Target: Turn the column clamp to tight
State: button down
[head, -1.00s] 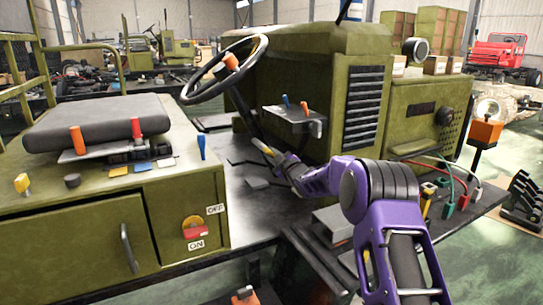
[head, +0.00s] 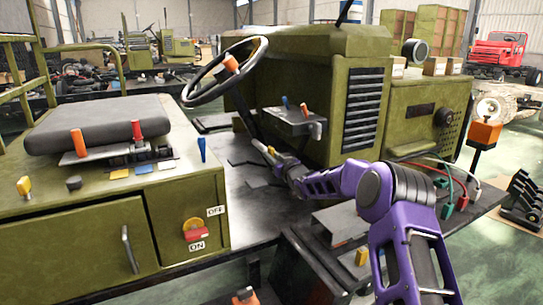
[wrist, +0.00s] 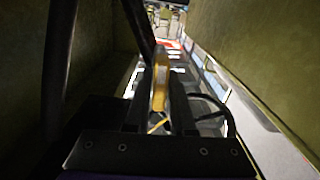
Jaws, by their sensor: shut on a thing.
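The column clamp shows as a yellow lever (wrist: 160,85) between my gripper's fingers in the wrist view. Its small yellow end (head: 270,149) shows at the tip of my arm in the head view, beside the black steering column (head: 244,118). My gripper (wrist: 160,105) is shut on this lever, with a dark finger on each side. In the head view my gripper (head: 280,158) is small and low by the column, under the steering wheel (head: 224,70). The clamp's pivot and any tight mark are hidden or too small to tell.
The green hood (head: 320,70) stands close behind the arm. A bracket with blue and orange levers (head: 294,115) sits above my gripper. The seat box (head: 85,230) with its levers is on the left. Red and green cables (head: 450,185) hang at right.

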jog(key=shift+f+m, duration=0.1)
jog(key=shift+m, duration=0.3)
jog(key=c, duration=0.8)
grip_release()
jog(key=v, duration=1.7)
jog(key=shift+s+d, duration=0.15)
jog(key=shift+d, duration=0.05)
